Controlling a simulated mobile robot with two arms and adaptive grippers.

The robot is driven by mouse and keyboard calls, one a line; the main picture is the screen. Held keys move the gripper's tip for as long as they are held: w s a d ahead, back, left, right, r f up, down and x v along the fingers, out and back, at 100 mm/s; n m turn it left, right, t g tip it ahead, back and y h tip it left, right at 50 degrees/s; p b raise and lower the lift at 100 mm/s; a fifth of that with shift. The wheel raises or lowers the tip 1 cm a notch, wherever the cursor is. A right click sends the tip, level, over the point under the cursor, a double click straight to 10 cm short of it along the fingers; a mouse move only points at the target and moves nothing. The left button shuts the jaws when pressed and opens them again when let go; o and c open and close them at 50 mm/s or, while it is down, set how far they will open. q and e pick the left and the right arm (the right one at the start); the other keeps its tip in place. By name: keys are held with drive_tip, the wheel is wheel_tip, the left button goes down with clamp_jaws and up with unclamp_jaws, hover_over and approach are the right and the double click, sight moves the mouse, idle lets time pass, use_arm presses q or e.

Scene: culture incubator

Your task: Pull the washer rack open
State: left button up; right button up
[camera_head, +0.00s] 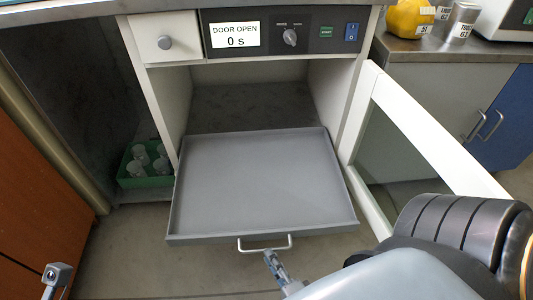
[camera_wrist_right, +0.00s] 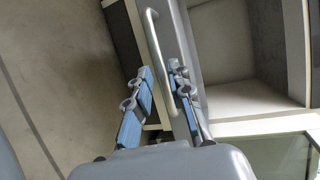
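The washer rack (camera_head: 262,180) is a flat grey tray with a low rim, standing well out of the washer's open front. Its bar handle (camera_head: 264,249) is on the front edge; it also shows in the right wrist view (camera_wrist_right: 153,38). My right gripper (camera_head: 271,259) is at the handle. In the right wrist view its blue-padded fingers (camera_wrist_right: 162,82) are apart, with the handle bar running between them and no clear grip on it. Part of my left gripper (camera_head: 57,272) shows at the lower left, away from the rack; its opening cannot be made out.
The washer's glass door (camera_head: 415,135) stands open on the right, close to my right arm. The display (camera_head: 235,35) reads "DOOR OPEN 0 s". A green crate of bottles (camera_head: 147,181) stands left of the rack. Floor is clear in front.

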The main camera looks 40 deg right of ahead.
drive_tip(key=v, duration=0.8)
